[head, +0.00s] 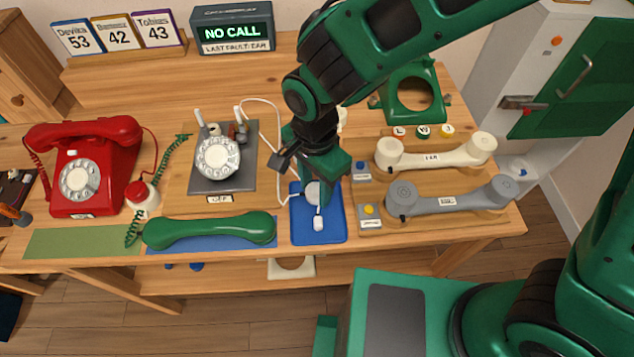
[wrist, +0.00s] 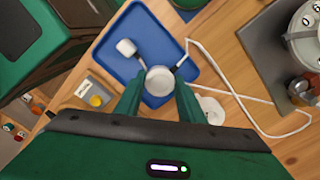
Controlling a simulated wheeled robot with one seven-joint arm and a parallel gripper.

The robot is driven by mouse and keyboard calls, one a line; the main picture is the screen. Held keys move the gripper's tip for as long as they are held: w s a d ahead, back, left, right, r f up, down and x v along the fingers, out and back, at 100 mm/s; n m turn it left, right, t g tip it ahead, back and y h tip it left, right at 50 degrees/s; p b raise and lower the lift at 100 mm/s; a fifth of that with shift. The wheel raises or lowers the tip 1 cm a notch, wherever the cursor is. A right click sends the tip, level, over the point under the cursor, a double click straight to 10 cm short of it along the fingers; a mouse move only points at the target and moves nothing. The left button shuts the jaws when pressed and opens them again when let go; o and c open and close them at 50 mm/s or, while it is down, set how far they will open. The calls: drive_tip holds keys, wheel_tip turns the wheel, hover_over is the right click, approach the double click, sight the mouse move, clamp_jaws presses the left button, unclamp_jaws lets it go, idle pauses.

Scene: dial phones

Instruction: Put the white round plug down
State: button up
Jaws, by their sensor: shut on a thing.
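The white round plug (wrist: 160,80) is between the fingertips of my gripper (wrist: 160,92), which is shut on it. In the head view the plug (head: 312,190) is partly hidden by my gripper (head: 318,195). It is over the blue tray (head: 304,235); I cannot tell whether it touches the tray's floor. A white cord runs from it towards the grey base with the white dial (head: 218,158). A white squarish plug (wrist: 127,47) lies on the same tray (wrist: 187,68), and it also shows in the head view (head: 318,224).
A green handset (head: 210,230) lies left of the tray. Right of it are small button blocks (head: 370,216), a white handset (head: 436,153) and a grey handset (head: 450,198). A red phone (head: 95,165) stands at the left, a green phone shell (head: 411,92) at the back right.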

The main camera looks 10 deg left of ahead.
sight(316, 190)
drive_tip(key=o, duration=1)
wheel_tip(316, 190, up, 12)
drive_tip(key=shift+r, duration=0.1)
